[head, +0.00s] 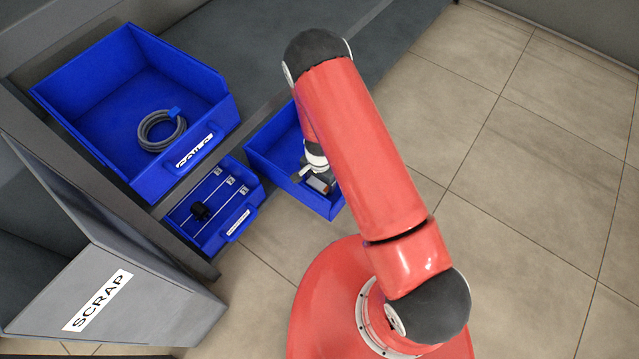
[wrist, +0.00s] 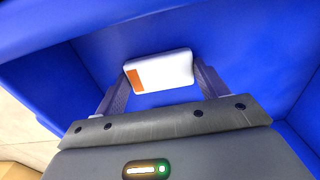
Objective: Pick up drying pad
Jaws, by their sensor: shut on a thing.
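The drying pad (wrist: 160,72) is a small white block with an orange end, seen in the wrist view. My gripper (wrist: 161,80) is shut on it, with one dark finger at each of its sides. In the head view my gripper (head: 315,180) is down inside a blue bin (head: 270,150), near its front end. My red arm hides the right part of that bin. Whether the pad touches the bin floor I cannot tell.
Blue walls surround my gripper closely. To the left is a larger blue bin (head: 98,98) with a grey coil (head: 160,131). Below it is a small blue tray (head: 216,238) with rods and a black piece. A grey SCRAP box (head: 160,312) stands at lower left. Tiled floor (head: 520,190) is clear at right.

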